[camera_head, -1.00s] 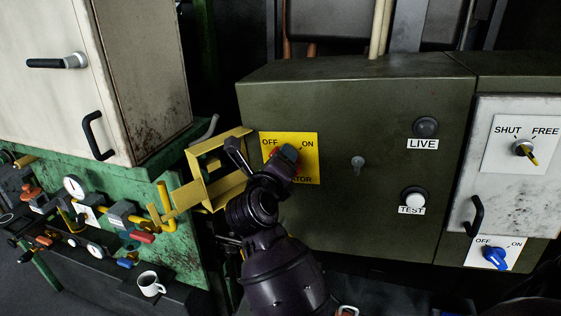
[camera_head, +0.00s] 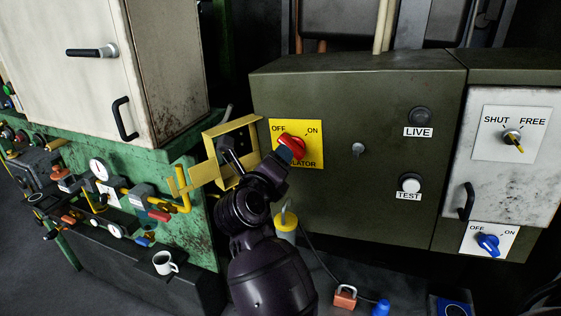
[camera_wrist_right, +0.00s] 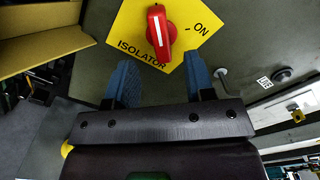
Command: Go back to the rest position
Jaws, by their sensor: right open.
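The red isolator knob (camera_head: 292,147) sits on a yellow plate (camera_head: 312,160) on the dark green cabinet. In the head view its handle leans up and left toward OFF. My right gripper (camera_head: 262,165) is close in front of the plate's lower left. In the right wrist view its two blue fingers (camera_wrist_right: 160,82) are apart with nothing between their pads, and the red knob (camera_wrist_right: 160,35) lies just beyond the fingertips. My left gripper is not in view.
A yellow metal bracket (camera_head: 203,166) stands close left of my right gripper. A yellow-topped container (camera_head: 286,228) is just right of my arm. A red padlock (camera_head: 345,297) and a blue object (camera_head: 381,308) lie low. A white mug (camera_head: 164,263) stands at lower left.

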